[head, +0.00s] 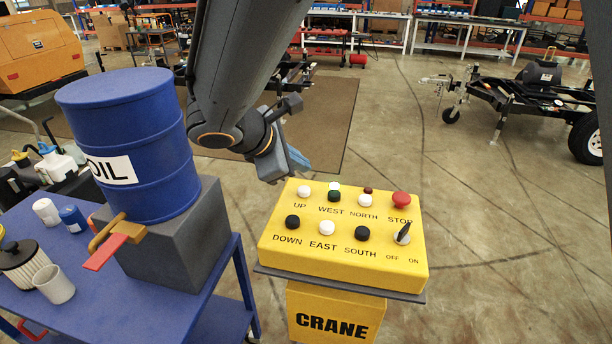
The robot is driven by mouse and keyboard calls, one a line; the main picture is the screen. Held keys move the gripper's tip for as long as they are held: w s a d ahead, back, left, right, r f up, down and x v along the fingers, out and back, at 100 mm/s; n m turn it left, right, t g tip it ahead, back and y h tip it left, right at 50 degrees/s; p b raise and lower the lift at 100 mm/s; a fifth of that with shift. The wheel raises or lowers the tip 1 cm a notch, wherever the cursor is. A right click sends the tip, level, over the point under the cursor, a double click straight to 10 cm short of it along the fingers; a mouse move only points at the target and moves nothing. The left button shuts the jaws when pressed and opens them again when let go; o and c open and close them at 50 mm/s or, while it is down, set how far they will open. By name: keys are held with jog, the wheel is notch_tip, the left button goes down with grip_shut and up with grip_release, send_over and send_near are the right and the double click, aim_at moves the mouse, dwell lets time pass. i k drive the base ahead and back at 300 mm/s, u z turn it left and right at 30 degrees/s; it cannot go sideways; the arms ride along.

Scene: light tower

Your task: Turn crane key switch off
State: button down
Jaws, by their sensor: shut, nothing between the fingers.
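The yellow crane control box (300,262) stands on a yellow post marked CRANE (330,322). Its key switch (403,235) is at the right end of the front row, a black handle on a pale round base. The handle leans up and to the right; the labels OFF and ON are printed below it, OFF left and ON right. My gripper (298,160) is shut and empty, behind the box's far left edge and apart from the switch. Its fingertips are small and hard to make out.
A red STOP button (401,200) sits just behind the key switch. Black and white buttons fill the panel to its left. A blue oil drum (135,150) on a grey block and a blue cart (190,305) stand left. Floor right of the box is clear.

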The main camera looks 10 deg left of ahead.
aim_at(402, 237)
jog(key=k, duration=1)
